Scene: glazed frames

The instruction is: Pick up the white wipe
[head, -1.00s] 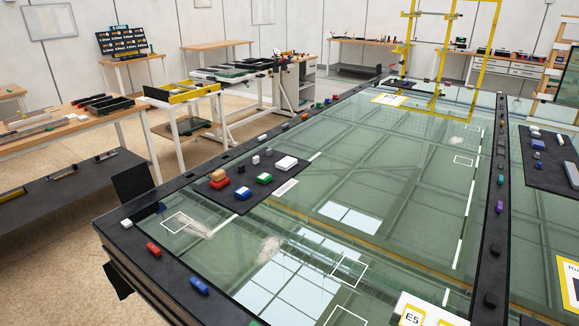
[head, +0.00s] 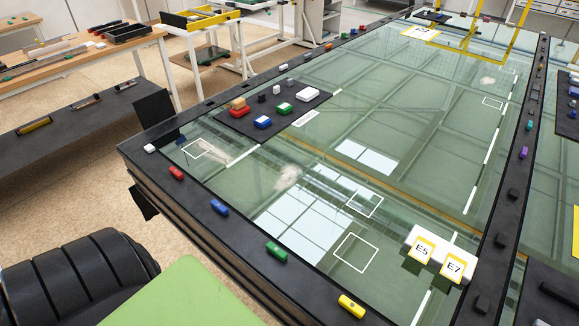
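A white block (head: 307,95), which may be the white wipe, lies on a dark mat (head: 225,122) on the glazed table, at the mat's right end. A smaller white piece (head: 150,148) sits at the left corner of the table's black rim; I cannot tell which of them is the wipe. Neither gripper is in view, and nothing touches either white piece.
The mat also holds red (head: 239,111), blue (head: 219,123) and green (head: 263,122) blocks. Several coloured pieces line the black rim, including a yellow one (head: 351,306). A block with E5 and E7 labels (head: 440,251) stands at right. The middle glass (head: 400,130) is mostly clear.

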